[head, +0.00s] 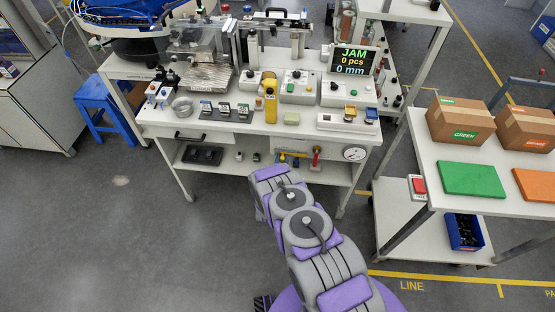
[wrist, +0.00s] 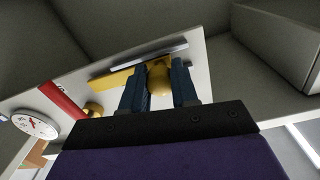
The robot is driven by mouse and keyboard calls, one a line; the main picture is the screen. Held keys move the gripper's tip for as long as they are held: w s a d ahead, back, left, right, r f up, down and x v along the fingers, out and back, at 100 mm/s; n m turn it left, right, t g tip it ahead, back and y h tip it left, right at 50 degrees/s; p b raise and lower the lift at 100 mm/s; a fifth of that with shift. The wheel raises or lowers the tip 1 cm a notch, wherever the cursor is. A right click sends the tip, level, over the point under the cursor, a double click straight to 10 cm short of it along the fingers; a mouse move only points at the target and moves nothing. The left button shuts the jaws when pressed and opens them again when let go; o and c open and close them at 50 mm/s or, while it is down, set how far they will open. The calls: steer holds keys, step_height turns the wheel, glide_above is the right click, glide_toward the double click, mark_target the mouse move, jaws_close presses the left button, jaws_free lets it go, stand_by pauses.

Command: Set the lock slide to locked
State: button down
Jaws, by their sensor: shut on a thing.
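In the wrist view my gripper (wrist: 159,84) has its two dark blue fingers shut on a rounded yellow knob (wrist: 159,77), which appears to be the lock slide's handle. The knob is in front of a pale panel, beside a yellow bar (wrist: 112,78) and a grey strip (wrist: 148,59). No lock marking is readable, so I cannot tell the slide's position. In the head view my purple and grey arm reaches to the bench front, and the fingers are hidden. The yellow bar (head: 292,155) shows there under the bench top.
A red handle (wrist: 62,98) and a round gauge (wrist: 36,125) are left of the fingers in the wrist view. The bench top (head: 230,125) overhangs the panel, with a lower shelf (head: 225,168) below. A display (head: 354,60) reads JAM.

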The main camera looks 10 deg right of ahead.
steer(key=shift+s+d+f, duration=0.1)
steer(key=shift+s+d, duration=0.1)
steer(key=shift+d, duration=0.35)
steer(key=shift+s+d, duration=0.15)
steer(key=shift+d, duration=0.35)
steer(key=c, duration=0.8)
jaws_free()
steer(key=shift+c, duration=0.2)
steer(key=p+v, duration=0.2)
steer(key=v, duration=1.5)
steer(key=shift+s, duration=0.15)
steer(key=shift+a, duration=0.1)
